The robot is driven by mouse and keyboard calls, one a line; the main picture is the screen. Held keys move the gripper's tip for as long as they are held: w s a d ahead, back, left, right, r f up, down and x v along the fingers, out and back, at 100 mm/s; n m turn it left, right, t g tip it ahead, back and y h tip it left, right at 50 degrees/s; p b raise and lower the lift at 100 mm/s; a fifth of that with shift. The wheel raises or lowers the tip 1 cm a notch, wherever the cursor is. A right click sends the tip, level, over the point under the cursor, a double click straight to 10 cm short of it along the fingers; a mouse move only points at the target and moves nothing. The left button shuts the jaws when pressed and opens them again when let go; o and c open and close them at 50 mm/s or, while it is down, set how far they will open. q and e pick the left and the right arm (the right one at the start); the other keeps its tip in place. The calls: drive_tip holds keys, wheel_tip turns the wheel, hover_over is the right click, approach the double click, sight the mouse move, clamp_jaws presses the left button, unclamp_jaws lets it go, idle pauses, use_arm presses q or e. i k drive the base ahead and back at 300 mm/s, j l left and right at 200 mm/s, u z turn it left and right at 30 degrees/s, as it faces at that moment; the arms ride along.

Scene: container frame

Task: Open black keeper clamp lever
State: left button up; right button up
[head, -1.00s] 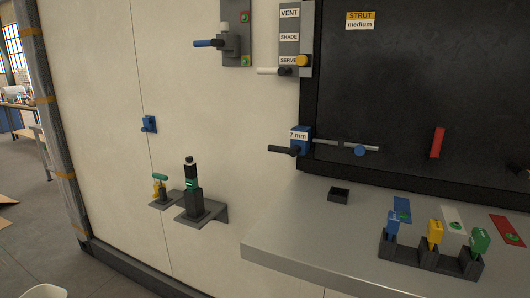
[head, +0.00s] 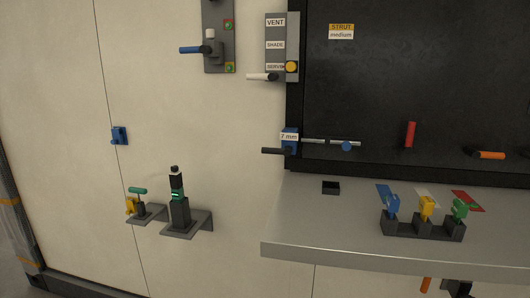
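A black lever (head: 274,151) sticks out to the left from a blue clamp block (head: 290,143) labelled "7 mm". The block sits at the lower left edge of the dark panel (head: 400,80). The lever lies about level. A thin grey rod (head: 314,141) runs right from the block to a blue knob (head: 346,146). Neither of my grippers is in view, and nothing touches the lever.
A white lever (head: 262,77) and a blue lever (head: 194,50) are above. A metal shelf (head: 320,225) juts out below, with a small black tray (head: 331,188) and a rack (head: 425,230) of coloured pieces. A black tool (head: 178,200) stands on a bracket at lower left.

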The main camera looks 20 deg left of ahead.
sight(287, 151)
drive_tip(key=k+j+z, duration=0.15)
drive_tip(key=j, duration=0.25)
drive_tip(key=j+z, duration=0.1)
drive_tip(key=j, duration=0.35)
drive_tip(key=j+z, duration=0.15)
drive_tip(key=j, duration=0.4)
drive_tip(key=k+j+z, duration=0.2)
drive_tip(key=j, duration=0.35)
drive_tip(key=j+z, duration=0.15)
drive_tip(key=j, duration=0.4)
drive_tip(key=j+z, duration=0.15)
drive_tip(key=j, duration=0.4)
drive_tip(key=j+z, duration=0.2)
drive_tip(key=j, duration=0.4)
drive_tip(key=k+j+z, duration=0.15)
drive_tip(key=j, duration=0.9)
drive_tip(key=k+j+z, duration=0.1)
drive_tip(key=j, duration=0.35)
drive_tip(key=k+j+z, duration=0.1)
drive_tip(key=j, duration=0.4)
